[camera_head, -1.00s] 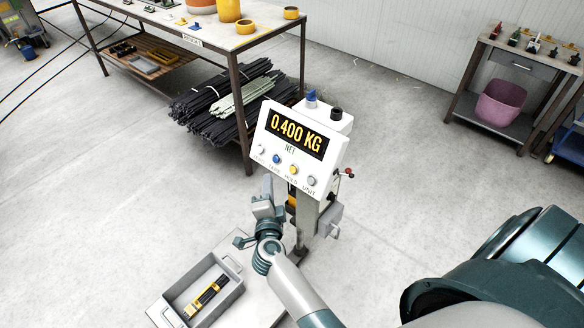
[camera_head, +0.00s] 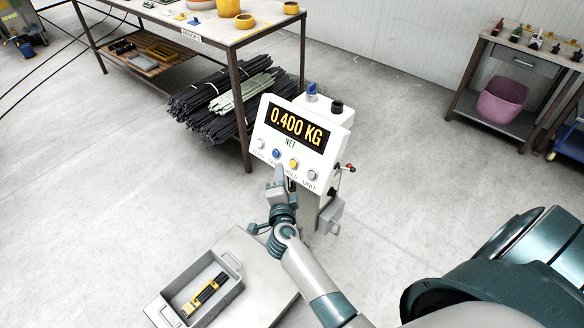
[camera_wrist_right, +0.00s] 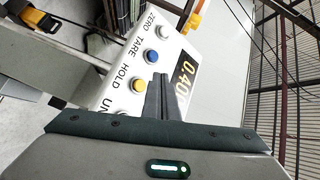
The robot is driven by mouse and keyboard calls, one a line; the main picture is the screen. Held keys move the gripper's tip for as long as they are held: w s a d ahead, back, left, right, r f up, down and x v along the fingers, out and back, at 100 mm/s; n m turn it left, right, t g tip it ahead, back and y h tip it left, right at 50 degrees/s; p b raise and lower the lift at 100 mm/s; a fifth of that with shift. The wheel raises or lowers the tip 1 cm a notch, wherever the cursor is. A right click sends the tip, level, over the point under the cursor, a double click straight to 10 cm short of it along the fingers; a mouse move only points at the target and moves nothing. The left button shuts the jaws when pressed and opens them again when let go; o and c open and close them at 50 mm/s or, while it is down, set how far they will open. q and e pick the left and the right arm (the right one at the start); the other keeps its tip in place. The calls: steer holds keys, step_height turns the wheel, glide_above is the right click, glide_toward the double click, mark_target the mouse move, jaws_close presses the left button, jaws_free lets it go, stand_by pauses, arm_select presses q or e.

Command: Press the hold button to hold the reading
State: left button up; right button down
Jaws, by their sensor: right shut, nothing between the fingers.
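The white weighing display (camera_head: 299,143) reads 0.400 KG with NET below. Under the reading is a row of buttons: white ZERO, blue TARE (camera_head: 276,154), yellow HOLD (camera_head: 294,163) and white UNIT (camera_head: 312,174). My right gripper (camera_head: 279,172) is shut and empty, just below and in front of the panel, between the blue and yellow buttons as seen from the head. In the right wrist view its closed fingertips (camera_wrist_right: 161,80) point at the panel, beside the yellow hold button (camera_wrist_right: 138,86). Contact with the button cannot be made out. My left gripper is not in view.
A grey tray (camera_head: 233,262) with dark and yellow pieces rests on the scale platform (camera_head: 262,300) below. A workbench (camera_head: 222,36) with bundled rods under it stands behind left. A small table with a pink bin (camera_head: 503,101) stands at back right. Floor between is clear.

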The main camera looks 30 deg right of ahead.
mark_target(293, 164)
steer(key=shift+w+d+f, duration=0.25)
steer(key=shift+d+f, duration=0.1)
steer(key=shift+d, duration=0.35)
steer(key=shift+w+d+f, duration=0.2)
steer(key=shift+d+f, duration=0.15)
steer(key=shift+d, duration=0.3)
steer(key=shift+w+d+p, duration=0.1)
steer(key=shift+d+p, duration=0.1)
steer(key=shift+p, duration=0.1)
stand_by(1.0)
steer(key=shift+w+d+f, duration=0.2)
steer(key=shift+d+f, duration=0.2)
steer(key=shift+d, duration=0.2)
stand_by(1.1)
steer(key=shift+a+r, duration=0.1)
steer(key=shift+s+a+r+p, duration=0.15)
steer(key=shift+a+p, duration=0.2)
steer(key=shift+s+a+r+p, duration=0.15)
steer(key=shift+a+p, duration=0.2)
stand_by(0.4)
